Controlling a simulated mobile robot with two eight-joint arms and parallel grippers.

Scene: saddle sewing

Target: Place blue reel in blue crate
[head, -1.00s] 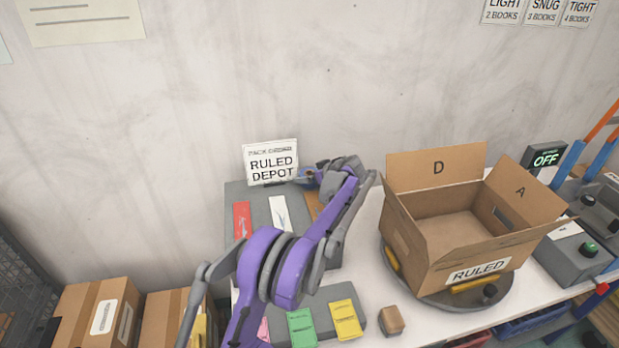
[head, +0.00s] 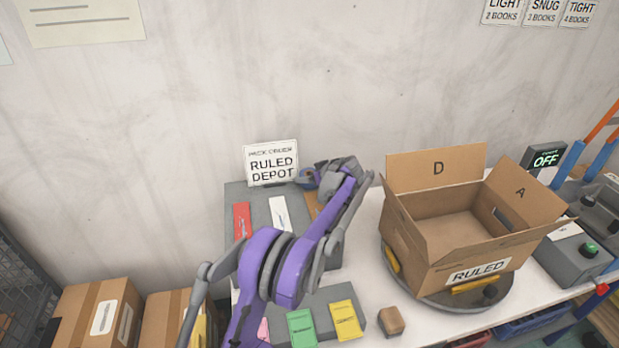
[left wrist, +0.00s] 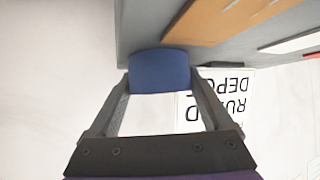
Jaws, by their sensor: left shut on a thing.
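My left gripper (head: 312,180) is at the back of the grey board, in front of the "RULED DEPOT" sign. It is shut on a blue reel (left wrist: 160,70), which shows between the fingertips in the left wrist view. In the head view the reel is mostly hidden by the gripper and is only a small bluish patch. A blue crate (head: 535,322) shows partly below the table's front edge at the lower right. My right gripper is not in view.
An open cardboard box (head: 450,215) labelled "RULED" stands on a round turntable (head: 400,285). A small brown block (head: 391,321) lies before it. Coloured booklets, such as a yellow one (head: 345,319), lie on the grey board (head: 262,222). The "RULED DEPOT" sign (head: 272,163) stands behind.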

